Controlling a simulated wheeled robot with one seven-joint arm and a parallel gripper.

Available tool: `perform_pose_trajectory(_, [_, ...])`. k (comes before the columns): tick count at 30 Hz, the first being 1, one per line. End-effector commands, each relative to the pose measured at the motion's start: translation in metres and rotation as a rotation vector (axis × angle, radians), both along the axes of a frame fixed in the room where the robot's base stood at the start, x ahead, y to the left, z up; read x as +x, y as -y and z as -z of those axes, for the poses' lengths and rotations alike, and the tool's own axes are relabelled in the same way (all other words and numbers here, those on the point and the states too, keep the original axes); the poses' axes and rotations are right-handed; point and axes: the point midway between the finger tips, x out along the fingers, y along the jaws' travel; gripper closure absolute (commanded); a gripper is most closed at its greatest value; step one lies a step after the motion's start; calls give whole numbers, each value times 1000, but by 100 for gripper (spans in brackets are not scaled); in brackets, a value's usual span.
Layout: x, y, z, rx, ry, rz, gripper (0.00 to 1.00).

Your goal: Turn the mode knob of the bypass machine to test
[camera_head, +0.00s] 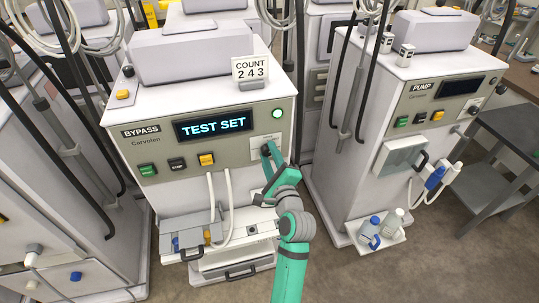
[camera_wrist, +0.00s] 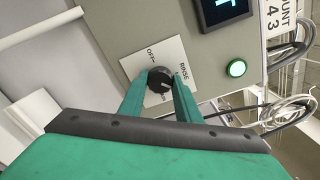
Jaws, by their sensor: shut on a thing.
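The bypass machine (camera_head: 205,125) stands in the middle of the head view, with a lit display (camera_head: 212,125) reading "TEST SET". Its black mode knob (camera_wrist: 161,79) sits on a white plate (camera_wrist: 182,58) marked "OFF" and "RINSE"; a lower label is mostly hidden by the knob and fingers. My gripper (camera_wrist: 160,84) is shut on the knob, one green finger on each side. A round green light (camera_head: 277,114) glows above the knob.
Green, black and yellow buttons (camera_head: 207,160) sit left of the knob. White tubes (camera_head: 228,205) hang below them. A count sign (camera_head: 250,70) stands on the machine's top. The pump machine (camera_head: 400,110) stands close on the right, with a bottle shelf (camera_head: 378,243) low in front.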

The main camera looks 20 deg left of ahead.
Motion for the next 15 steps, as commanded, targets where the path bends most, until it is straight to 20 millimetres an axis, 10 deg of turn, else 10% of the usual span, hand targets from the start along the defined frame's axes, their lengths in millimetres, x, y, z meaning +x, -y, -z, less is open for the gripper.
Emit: perform_pose_trajectory(15, [0,2,1,65,-47,3,92])
